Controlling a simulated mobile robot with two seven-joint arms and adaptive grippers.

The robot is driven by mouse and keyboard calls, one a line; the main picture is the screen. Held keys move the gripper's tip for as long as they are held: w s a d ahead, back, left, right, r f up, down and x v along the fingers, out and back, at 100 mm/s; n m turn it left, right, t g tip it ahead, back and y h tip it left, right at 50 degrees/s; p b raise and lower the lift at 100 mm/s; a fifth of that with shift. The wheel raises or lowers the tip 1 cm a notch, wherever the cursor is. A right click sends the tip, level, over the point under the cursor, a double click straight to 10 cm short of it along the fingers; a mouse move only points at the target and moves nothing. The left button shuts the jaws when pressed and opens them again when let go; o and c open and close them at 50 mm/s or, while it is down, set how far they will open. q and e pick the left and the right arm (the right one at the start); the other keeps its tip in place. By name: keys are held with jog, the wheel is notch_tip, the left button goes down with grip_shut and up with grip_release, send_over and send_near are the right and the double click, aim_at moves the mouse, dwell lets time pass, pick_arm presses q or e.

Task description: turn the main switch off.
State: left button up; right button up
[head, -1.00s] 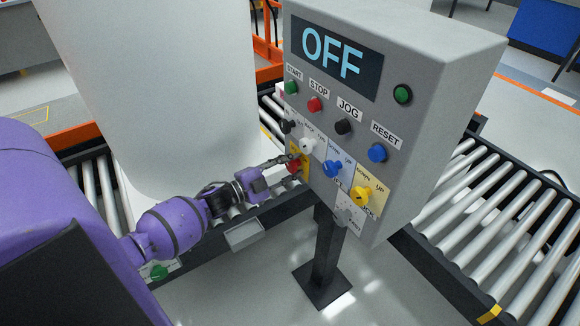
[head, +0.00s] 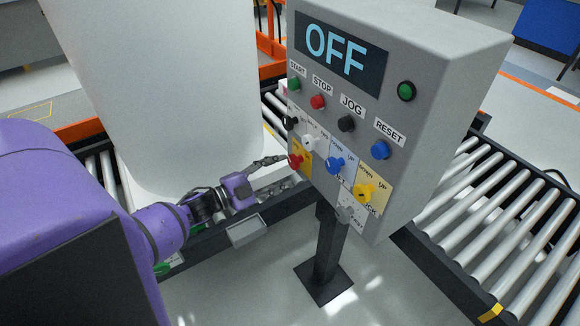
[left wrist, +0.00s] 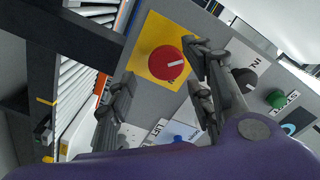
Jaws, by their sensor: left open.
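The main switch is a red knob (head: 296,161) on a yellow plate at the lower left of the grey control box (head: 450,90). The left wrist view shows the red knob (left wrist: 165,63) with a white pointer mark turned toward the upper right of that picture. The box's display (head: 340,53) reads OFF. My left gripper (head: 282,170) is open and just left of the knob, apart from it in the head view. In the left wrist view its fingers (left wrist: 158,70) are spread, one on each side below the knob, with nothing between them. My right gripper is not in view.
Green, red, black and blue buttons and white, blue (head: 336,165) and yellow (head: 364,192) knobs sit close by on the panel. The box stands on a dark post (head: 328,250).

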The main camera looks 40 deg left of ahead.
pick_arm(q)
jog(key=v, duration=0.7)
jog(key=shift+w+f, duration=0.1)
jog(key=shift+f, duration=0.05)
